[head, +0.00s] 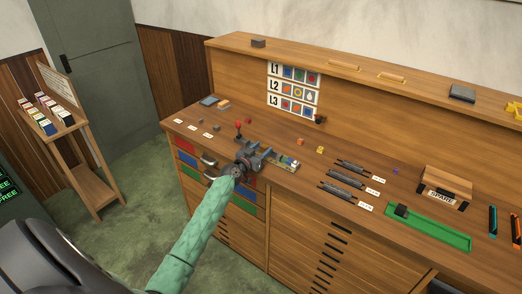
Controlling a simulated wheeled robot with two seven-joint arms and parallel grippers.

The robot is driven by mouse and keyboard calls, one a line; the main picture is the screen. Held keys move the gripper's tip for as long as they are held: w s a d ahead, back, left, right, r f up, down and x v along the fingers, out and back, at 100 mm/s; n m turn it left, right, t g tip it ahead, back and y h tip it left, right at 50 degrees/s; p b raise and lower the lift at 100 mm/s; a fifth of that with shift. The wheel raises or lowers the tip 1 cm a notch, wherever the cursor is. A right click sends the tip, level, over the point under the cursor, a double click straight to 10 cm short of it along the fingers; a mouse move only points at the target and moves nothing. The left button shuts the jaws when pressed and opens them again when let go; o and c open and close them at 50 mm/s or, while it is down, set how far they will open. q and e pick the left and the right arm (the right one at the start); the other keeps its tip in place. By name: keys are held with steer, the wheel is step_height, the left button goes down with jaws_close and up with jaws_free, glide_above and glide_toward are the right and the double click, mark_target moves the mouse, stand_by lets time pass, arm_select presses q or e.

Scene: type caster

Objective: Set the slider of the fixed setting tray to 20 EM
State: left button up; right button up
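A long green tray (455,238) lies on the bench at the right, with a dark block (401,210) at its left end. It looks like the setting tray and its slider, but any scale marks are too small to read. My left gripper (262,153) is over the front of the bench, well left of the green tray. It is beside a small device (287,163) with light and greenish parts. I cannot tell whether its fingers touch anything or how far apart they are. My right gripper is not in view.
A red-knobbed lever (238,129) stands just behind my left gripper. Several dark bars with white labels (349,180) lie between it and the green tray. A wooden box marked SPARE (447,183) stands behind the tray. Coloured drawers (187,160) are below the bench top.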

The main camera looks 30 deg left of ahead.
arm_select(q)
steer(key=shift+s, duration=0.1)
steer(key=shift+s+f, duration=0.15)
steer(key=shift+s, duration=0.15)
steer(key=s, duration=0.1)
steer(key=s+b, duration=0.1)
steer(key=s, duration=0.1)
steer(key=s+b, duration=0.1)
steer(key=s, duration=0.1)
steer(key=shift+s+a, duration=0.2)
steer(key=shift+a, duration=0.05)
steer(key=shift+s+b, duration=0.4)
steer(key=shift+s, duration=0.4)
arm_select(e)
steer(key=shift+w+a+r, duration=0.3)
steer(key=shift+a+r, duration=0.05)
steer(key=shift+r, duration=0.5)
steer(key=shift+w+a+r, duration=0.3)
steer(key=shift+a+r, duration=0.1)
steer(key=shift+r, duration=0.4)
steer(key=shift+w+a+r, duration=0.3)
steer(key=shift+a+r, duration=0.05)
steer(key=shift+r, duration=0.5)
